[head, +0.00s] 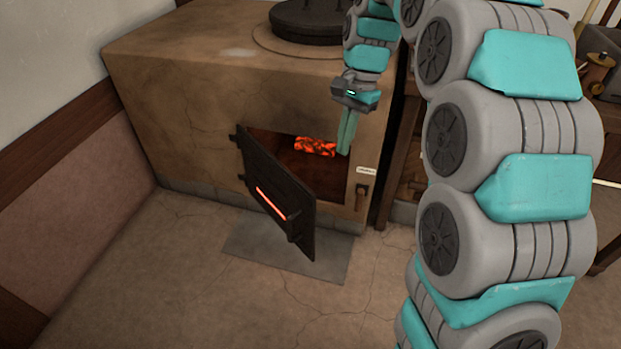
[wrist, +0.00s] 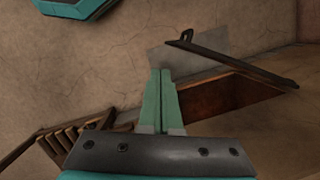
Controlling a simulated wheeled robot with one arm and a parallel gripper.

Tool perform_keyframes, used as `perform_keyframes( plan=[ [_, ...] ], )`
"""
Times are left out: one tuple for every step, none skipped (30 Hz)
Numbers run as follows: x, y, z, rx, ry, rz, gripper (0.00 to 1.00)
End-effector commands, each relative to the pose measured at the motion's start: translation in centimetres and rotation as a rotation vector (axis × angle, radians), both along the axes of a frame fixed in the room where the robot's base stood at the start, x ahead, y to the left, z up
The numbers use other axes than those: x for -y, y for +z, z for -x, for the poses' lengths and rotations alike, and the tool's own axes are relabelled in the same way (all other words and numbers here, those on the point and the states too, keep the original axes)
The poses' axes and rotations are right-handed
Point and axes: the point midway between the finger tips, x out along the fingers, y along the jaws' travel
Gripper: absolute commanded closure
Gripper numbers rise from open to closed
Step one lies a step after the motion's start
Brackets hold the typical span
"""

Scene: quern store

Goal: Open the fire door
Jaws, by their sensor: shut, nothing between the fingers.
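The fire door (head: 274,194) is a dark metal door with a glowing slot, hinged at its left on the front of the clay stove (head: 170,110). It stands partly open, swung out from the opening (head: 290,150), where orange embers (head: 315,146) show. My gripper (head: 346,138) is shut and empty, pointing down in front of the opening's upper right, apart from the door. In the wrist view the gripper's green fingers (wrist: 158,95) are together, and the door's top edge (wrist: 230,58) shows to their right, beyond the dark opening (wrist: 225,100).
A grey plate (head: 240,243) lies on the floor under the door. A latch catch (head: 361,193) and small label (head: 366,170) are right of the opening. A round dark lid (head: 310,20) sits on top. The floor in front is clear.

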Motion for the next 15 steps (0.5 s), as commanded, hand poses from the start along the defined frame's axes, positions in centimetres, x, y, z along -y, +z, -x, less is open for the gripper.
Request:
perform_keyframes(
  plan=[
    [-0.4, -1.1, -1.7, -0.007, -0.033, -0.001, 1.00],
    [-0.6, -1.4, -2.5, -0.010, -0.054, -0.002, 1.00],
    [-0.8, -1.9, -3.5, -0.019, -0.081, -0.003, 1.00],
    [-1.0, -2.1, -4.3, -0.018, -0.100, -0.004, 1.00],
    [-1.1, -2.3, -5.0, -0.018, -0.118, -0.004, 1.00],
    [-1.3, -2.7, -5.7, -0.024, -0.139, -0.004, 1.00],
    [-1.4, -3.0, -6.2, -0.027, -0.153, -0.004, 1.00],
    [-1.5, -3.1, -6.7, -0.029, -0.166, -0.004, 1.00],
    [-1.6, -3.2, -7.1, -0.030, -0.178, -0.004, 1.00],
    [-1.6, -3.4, -7.4, -0.033, -0.187, -0.004, 1.00],
    [-1.7, -3.5, -7.5, -0.034, -0.194, -0.004, 1.00],
    [-1.7, -3.6, -7.7, -0.036, -0.201, -0.003, 1.00],
    [-1.8, -3.7, -7.8, -0.038, -0.203, -0.003, 1.00],
    [-1.8, -3.7, -7.9, -0.038, -0.205, -0.003, 1.00],
    [-1.9, -3.9, -7.9, -0.038, -0.207, -0.003, 1.00]
  ],
)
